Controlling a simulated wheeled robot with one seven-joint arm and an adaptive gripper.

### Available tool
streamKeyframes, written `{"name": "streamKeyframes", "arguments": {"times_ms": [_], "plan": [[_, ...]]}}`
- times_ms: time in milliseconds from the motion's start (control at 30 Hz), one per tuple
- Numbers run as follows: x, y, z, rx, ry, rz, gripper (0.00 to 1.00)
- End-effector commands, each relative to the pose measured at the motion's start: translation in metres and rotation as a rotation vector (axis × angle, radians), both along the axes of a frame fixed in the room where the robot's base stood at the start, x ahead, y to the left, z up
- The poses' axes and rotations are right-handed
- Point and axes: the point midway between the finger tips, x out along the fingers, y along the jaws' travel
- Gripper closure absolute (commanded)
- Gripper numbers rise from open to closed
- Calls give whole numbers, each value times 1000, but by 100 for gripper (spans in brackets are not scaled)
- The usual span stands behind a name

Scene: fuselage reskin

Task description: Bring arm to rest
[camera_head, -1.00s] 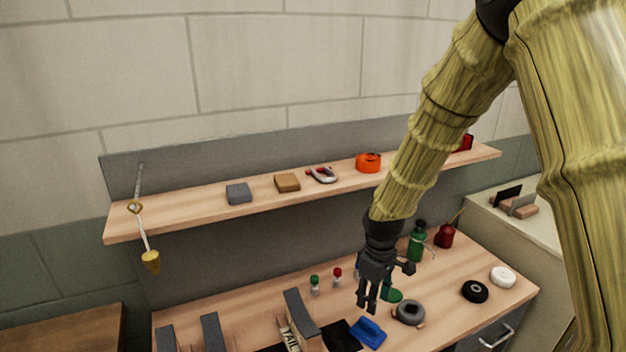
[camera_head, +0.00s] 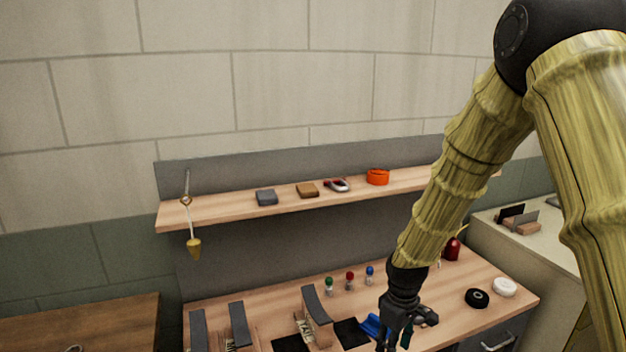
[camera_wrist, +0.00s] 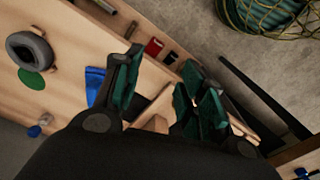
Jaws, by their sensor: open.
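My gripper (camera_head: 396,335) hangs from my raised arm, pointing down over the front right part of the workbench (camera_head: 455,290) in the head view. Its lower end is cut off by the bottom edge of the frame. In the wrist view the dark fingers with green pads (camera_wrist: 160,100) stand apart, with nothing visible between them. A blue object (camera_head: 374,325) lies on the bench just left of the gripper, and it also shows in the wrist view (camera_wrist: 94,84).
A shelf (camera_head: 240,211) above the bench carries a grey block (camera_head: 266,197), a brown block (camera_head: 307,190) and an orange roll (camera_head: 378,177). Black (camera_head: 476,298) and white (camera_head: 504,287) rolls lie at the bench's right. A grey ring (camera_wrist: 30,50) lies on the bench.

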Motion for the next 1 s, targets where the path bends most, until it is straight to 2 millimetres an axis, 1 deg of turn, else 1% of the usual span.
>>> {"name": "streamKeyframes", "arguments": {"times_ms": [33, 267, 367, 467, 567, 600, 667, 700, 767, 800, 867, 900, 967, 1000], "plan": [[-4, 1, -9, 2, 3, -8, 59], [-27, 0, -50, 17, 8, -73, 59], [-41, -1, -72, 25, 11, -109, 59], [-61, -1, -101, 32, 15, -158, 59], [-90, -4, -135, 40, 20, -226, 59], [-103, -5, -148, 42, 21, -254, 59], [-123, -6, -167, 44, 22, -297, 59], [-136, -7, -179, 45, 24, -327, 59], [-156, -9, -195, 45, 26, -371, 59], [-170, -10, -205, 45, 26, -398, 59], [-192, -12, -219, 42, 26, -440, 59], [-206, -14, -228, 41, 26, -469, 59], [-228, -16, -239, 36, 26, -512, 59], [-243, -18, -246, 32, 27, -540, 59]]}}
